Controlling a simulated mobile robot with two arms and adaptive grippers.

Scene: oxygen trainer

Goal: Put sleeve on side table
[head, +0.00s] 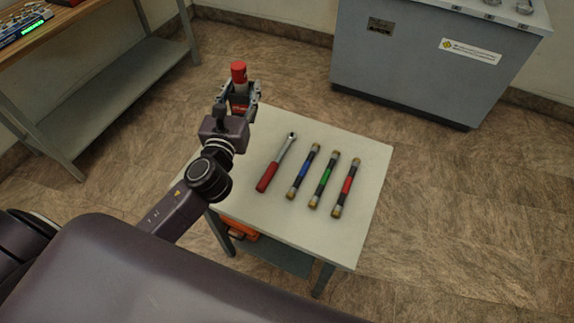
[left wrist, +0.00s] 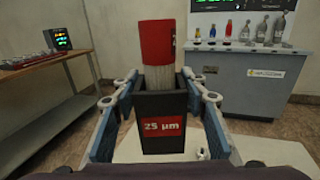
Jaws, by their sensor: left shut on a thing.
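The sleeve is a dark, square-sided holder with a red "25 µm" label (left wrist: 163,127) in the left wrist view. A pale cylinder with a red top (left wrist: 157,42) sticks up out of it, roughly upright. My left gripper (head: 238,97) has its fingers on both sides of the sleeve and is shut on it. In the head view the red top (head: 238,72) shows above the fingers. The gripper is over or near the far left corner of the side table (head: 350,235); its exact height above the top is unclear. My right gripper is not in view.
On the side table lie a red-handled wrench (head: 275,165) and blue (head: 304,171), green (head: 324,178) and red (head: 346,187) banded rods. An orange thing (head: 238,229) is beneath. A grey cabinet (head: 420,70) stands behind, a workbench (head: 85,25) at left. The table's right front is clear.

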